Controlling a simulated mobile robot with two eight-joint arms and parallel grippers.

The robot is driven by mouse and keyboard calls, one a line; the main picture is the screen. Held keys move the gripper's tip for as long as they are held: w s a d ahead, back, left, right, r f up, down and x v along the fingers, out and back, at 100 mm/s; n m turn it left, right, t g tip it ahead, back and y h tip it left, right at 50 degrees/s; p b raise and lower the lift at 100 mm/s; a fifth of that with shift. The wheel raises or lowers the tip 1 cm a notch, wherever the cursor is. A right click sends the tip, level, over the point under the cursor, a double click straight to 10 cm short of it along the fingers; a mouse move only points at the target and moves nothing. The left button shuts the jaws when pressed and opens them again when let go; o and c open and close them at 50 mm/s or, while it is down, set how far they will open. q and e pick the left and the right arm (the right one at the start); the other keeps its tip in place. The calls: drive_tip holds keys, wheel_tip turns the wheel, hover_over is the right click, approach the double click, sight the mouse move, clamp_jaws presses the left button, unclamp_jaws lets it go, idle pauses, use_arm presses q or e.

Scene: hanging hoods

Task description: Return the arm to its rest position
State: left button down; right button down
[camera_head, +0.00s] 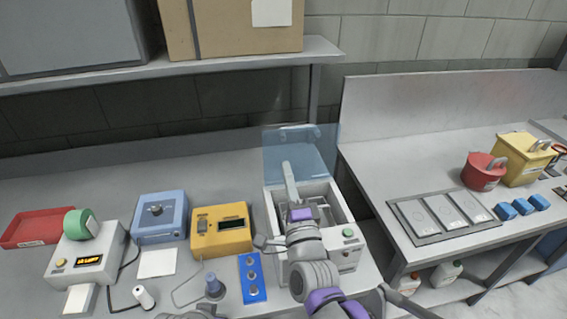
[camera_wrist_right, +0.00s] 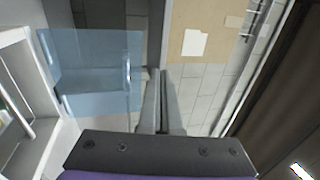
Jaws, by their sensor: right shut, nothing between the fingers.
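My right gripper (camera_head: 287,165) is shut and empty. It points up and away, in front of the blue see-through panel (camera_head: 318,152) of a white open-topped machine (camera_head: 350,258). My purple and grey right arm rises over that machine and hides part of its inside. In the right wrist view the two fingers (camera_wrist_right: 161,72) lie together with nothing between them, and the blue panel (camera_wrist_right: 90,85) stands to their left. I cannot tell from these views whether the gripper touches the panel.
A shelf edge (camera_head: 225,62) with a cardboard box (camera_head: 225,30) hangs above the bench. A yellow device (camera_head: 221,230), a blue box (camera_head: 160,218) and a blue rack (camera_head: 252,279) stand left of the machine. A second bench at right holds a grey tray (camera_head: 398,205) and red and yellow containers.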

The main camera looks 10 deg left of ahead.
drive_tip(key=s+d+f+n+g+h, duration=0.6)
drive_tip(key=s+d+f+n+g, duration=0.8)
drive_tip(key=s+d+f, duration=0.8)
wheel_tip(320, 180, down, 2)
drive_tip(key=shift+s+d+f+g+h, duration=0.1)
drive_tip(key=shift+s+d+g+h, duration=0.2)
drive_tip(key=shift+s, duration=0.1)
